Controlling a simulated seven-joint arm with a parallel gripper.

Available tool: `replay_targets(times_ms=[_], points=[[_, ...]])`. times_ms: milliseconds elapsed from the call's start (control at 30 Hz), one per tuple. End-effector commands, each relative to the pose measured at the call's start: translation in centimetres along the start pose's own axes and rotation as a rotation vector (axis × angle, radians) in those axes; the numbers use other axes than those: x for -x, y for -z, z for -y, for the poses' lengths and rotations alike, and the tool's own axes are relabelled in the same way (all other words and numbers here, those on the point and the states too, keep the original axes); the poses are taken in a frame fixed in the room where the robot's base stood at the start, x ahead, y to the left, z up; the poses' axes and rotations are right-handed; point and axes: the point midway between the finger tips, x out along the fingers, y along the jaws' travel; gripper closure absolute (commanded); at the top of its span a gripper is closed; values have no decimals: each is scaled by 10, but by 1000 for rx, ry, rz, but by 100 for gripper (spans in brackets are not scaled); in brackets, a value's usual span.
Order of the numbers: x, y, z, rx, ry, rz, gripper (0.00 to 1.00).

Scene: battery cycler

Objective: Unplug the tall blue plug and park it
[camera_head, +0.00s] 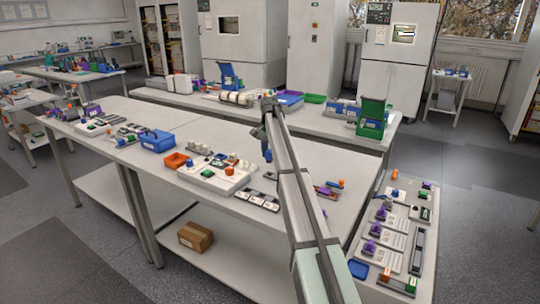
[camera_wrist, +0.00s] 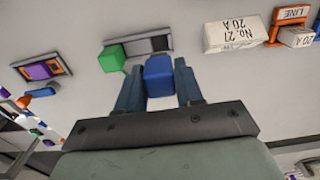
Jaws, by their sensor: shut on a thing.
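A blue plug (camera_wrist: 158,72) sits between the two fingers of my gripper (camera_wrist: 158,84) in the wrist view, and the fingers are shut on it. Pale tabletop shows around it; whether its lower end touches anything is hidden. In the head view my arm reaches over the table, with my gripper (camera_head: 266,140) small near its far end and a bit of blue under it. A white multi-socket board (camera_head: 213,179) on the table carries a blue plug (camera_head: 190,163), a green one and an orange one.
In the wrist view a green block (camera_wrist: 111,58) stands at a grey slotted strip (camera_wrist: 150,44) close to the held plug. White boxes (camera_wrist: 235,35) lie right. In the head view, an orange tray (camera_head: 177,160) and a blue bin (camera_head: 157,141) stand left of the board.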

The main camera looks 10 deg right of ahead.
Motion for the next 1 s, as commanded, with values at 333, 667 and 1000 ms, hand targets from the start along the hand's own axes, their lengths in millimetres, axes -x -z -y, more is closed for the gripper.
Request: replay_targets(times_ms=[333,667,1000], points=[[-19,-1,-1,0,0,0,95],[-46,-1,-1,0,0,1,95],[-64,-1,0,0,0,0,95]])
